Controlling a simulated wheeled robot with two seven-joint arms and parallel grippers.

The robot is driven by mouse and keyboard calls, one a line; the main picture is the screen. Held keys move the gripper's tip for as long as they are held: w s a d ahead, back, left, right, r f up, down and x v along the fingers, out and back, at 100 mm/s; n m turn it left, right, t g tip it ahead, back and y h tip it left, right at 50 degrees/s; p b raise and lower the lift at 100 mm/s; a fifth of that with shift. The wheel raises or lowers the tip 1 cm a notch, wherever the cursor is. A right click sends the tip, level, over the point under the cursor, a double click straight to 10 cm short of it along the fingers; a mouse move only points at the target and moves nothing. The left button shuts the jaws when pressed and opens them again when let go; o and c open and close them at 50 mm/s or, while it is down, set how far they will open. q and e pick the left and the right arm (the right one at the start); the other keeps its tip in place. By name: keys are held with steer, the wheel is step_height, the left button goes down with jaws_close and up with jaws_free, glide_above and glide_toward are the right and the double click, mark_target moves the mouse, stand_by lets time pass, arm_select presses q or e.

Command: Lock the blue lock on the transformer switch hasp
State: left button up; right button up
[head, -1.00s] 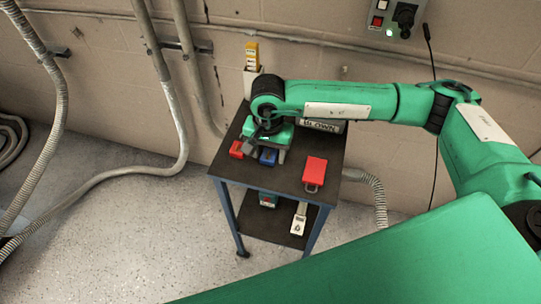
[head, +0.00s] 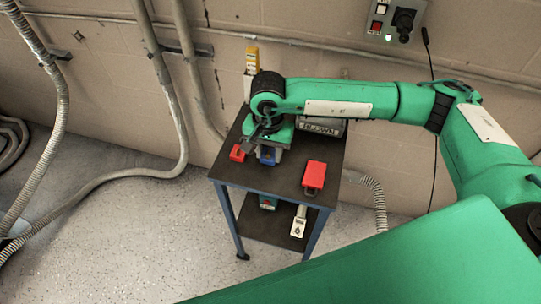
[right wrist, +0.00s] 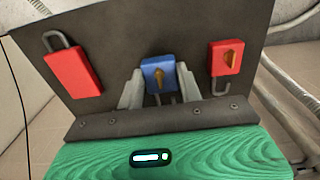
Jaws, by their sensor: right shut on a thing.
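The blue lock (head: 267,155) is on the dark top of the cart, partly hidden under my right gripper (head: 269,148). In the right wrist view the blue lock (right wrist: 153,77) sits between the two grey fingers of my right gripper (right wrist: 160,73), which is shut on it. Its brass key part and a bit of its shackle show. The lock is at the tabletop, and I cannot tell whether it is lifted. My left gripper is not in view. I cannot make out the transformer switch hasp in these views.
A small red lock (head: 237,153) and a larger red lock (head: 314,175) lie on either side. A grey box labelled BLOWN (head: 323,126) stands behind on the cart (head: 285,182). A control panel (head: 397,18) is on the wall. Pipes run at left; open floor lies in front.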

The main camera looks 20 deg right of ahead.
steer(key=shift+r+p, duration=0.6)
steer(key=shift+r, duration=1.5)
